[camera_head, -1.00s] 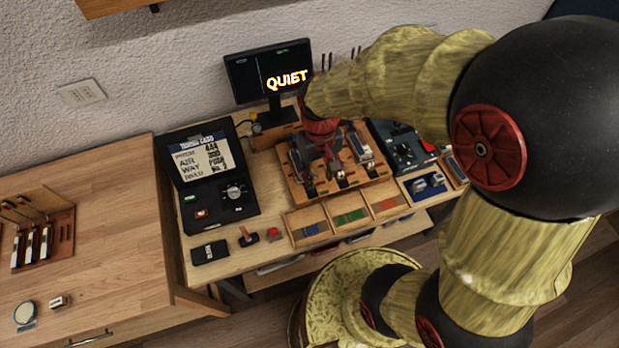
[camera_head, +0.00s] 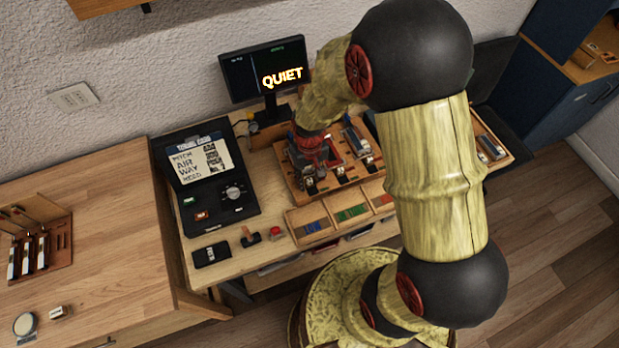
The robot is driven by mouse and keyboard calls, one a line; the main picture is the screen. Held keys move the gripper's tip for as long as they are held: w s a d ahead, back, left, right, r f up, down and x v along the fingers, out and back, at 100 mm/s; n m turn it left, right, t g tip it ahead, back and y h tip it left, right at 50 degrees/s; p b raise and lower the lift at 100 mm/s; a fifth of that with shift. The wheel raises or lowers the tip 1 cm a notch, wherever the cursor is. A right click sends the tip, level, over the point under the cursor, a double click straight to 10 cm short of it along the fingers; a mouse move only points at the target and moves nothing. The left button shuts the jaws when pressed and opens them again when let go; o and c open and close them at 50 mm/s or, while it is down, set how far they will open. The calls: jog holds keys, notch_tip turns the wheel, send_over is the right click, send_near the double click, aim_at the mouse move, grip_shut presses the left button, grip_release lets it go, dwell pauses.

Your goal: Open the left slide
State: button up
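A wooden board (camera_head: 329,187) on the bench carries three slide-like units side by side, each with a small black-and-white front piece. The left unit's front piece (camera_head: 311,188) shows at the board's left front; the rest of that unit is mostly hidden by my gripper. The middle front piece (camera_head: 341,174) and the right unit (camera_head: 357,141) are uncovered. My gripper (camera_head: 314,166) points down over the left unit, very close to it or touching. Its fingers are too small and dark to tell whether they are open or shut.
Trays with blue (camera_head: 313,227), green (camera_head: 351,212) and red pieces lie before the board. A monitor (camera_head: 266,72) reading QUIET stands behind. A red button (camera_head: 276,232) sits at the front.

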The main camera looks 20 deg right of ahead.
jog(key=shift+f, duration=0.1)
jog(key=shift+c, duration=1)
grip_shut()
